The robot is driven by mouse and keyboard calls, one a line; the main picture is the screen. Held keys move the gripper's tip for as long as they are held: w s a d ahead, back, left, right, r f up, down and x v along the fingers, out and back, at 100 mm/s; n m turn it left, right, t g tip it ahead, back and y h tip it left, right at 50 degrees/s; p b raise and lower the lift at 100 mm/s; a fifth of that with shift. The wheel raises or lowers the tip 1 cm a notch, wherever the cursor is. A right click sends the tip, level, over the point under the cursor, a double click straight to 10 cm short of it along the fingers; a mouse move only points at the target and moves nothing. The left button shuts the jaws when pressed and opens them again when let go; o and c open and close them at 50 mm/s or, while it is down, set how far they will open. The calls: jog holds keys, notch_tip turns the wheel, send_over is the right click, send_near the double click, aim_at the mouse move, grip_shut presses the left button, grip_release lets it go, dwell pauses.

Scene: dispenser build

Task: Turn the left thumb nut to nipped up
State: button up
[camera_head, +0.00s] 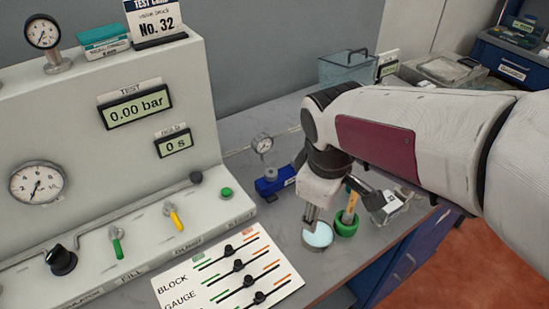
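I cannot make out the left thumb nut for certain; it is too small or hidden in this view. A small blue block (272,187) sits on the grey bench with a round dial gauge (262,143) above it. My gripper (310,222) points down to the right of the blue block. Its fingertips are at or just above a shallow round dish (318,236) with pale blue contents. I cannot tell whether the fingers touch it or hold anything. A green ring-shaped holder (346,223) with a yellow-tan handle stands just right of my gripper.
A pale test panel (110,225) with gauges, a black knob and green and yellow levers fills the left; its display reads 0.00 bar. A printed card (225,268) lies in front. A clear box (346,69) stands behind my arm. The bench's front edge runs at lower right.

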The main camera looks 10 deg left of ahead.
jog(key=w+a+f+n, duration=0.3)
jog(key=w+a+n, duration=0.4)
jog(key=a+n, duration=0.35)
jog(key=n+t, duration=0.2)
jog(key=n, duration=0.8)
send_near(270, 173)
jog(key=shift+w+f+n, duration=0.2)
jog(key=shift+w+n, duration=0.05)
jog(key=shift+n, duration=0.7)
jog(key=shift+d, duration=0.1)
jog(key=shift+x, duration=3.9)
jog(key=shift+c, duration=0.4)
jog(key=c, duration=1)
